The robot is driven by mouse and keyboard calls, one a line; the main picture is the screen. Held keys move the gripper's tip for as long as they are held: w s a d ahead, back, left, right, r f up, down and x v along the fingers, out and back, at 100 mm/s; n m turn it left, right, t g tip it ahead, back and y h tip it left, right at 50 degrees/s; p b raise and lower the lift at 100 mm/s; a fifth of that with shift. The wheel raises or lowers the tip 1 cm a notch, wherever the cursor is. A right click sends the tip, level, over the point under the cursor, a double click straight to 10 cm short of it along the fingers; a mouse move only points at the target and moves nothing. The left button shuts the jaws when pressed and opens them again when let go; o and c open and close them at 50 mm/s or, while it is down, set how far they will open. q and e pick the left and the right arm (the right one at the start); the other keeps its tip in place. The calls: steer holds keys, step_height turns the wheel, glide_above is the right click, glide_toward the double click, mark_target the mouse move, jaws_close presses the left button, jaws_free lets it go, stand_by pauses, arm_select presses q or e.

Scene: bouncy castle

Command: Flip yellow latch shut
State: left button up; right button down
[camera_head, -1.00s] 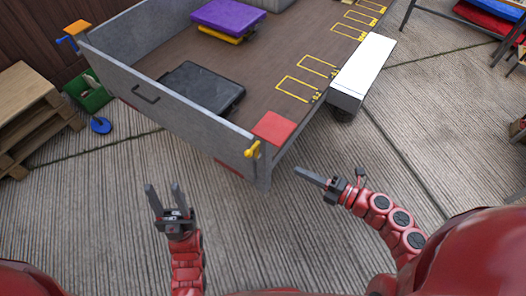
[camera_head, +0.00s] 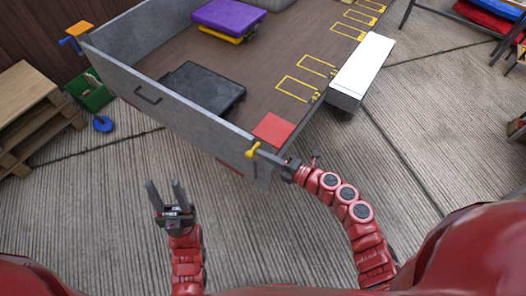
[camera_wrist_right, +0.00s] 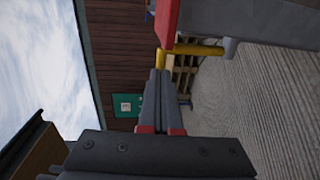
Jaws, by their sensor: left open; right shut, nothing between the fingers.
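The yellow latch (camera_head: 253,150) is at the near corner of the grey trailer's side panel (camera_head: 130,85), below a red corner plate (camera_head: 273,130). In the right wrist view the latch (camera_wrist_right: 200,50) shows a long bar and a short bent end. My right gripper (camera_head: 263,156) is shut and empty, its fingers pointing left with the tips close beside the latch. In the wrist view its fingertips (camera_wrist_right: 159,72) overlap the latch's bent end; I cannot tell whether they touch. My left gripper (camera_head: 165,184) is open and empty, in front of the trailer, clear of it.
A black case (camera_head: 203,88) and a purple box (camera_head: 229,17) sit on the trailer bed. A white box (camera_head: 361,70) is at its right edge. Wooden pallets (camera_head: 30,115) and a green crate (camera_head: 91,92) stand at left. The paving in front is open.

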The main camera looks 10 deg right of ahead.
steer(key=shift+w+a+f, duration=0.1)
steer(key=shift+w+a, duration=0.2)
steer(key=shift+a, duration=0.05)
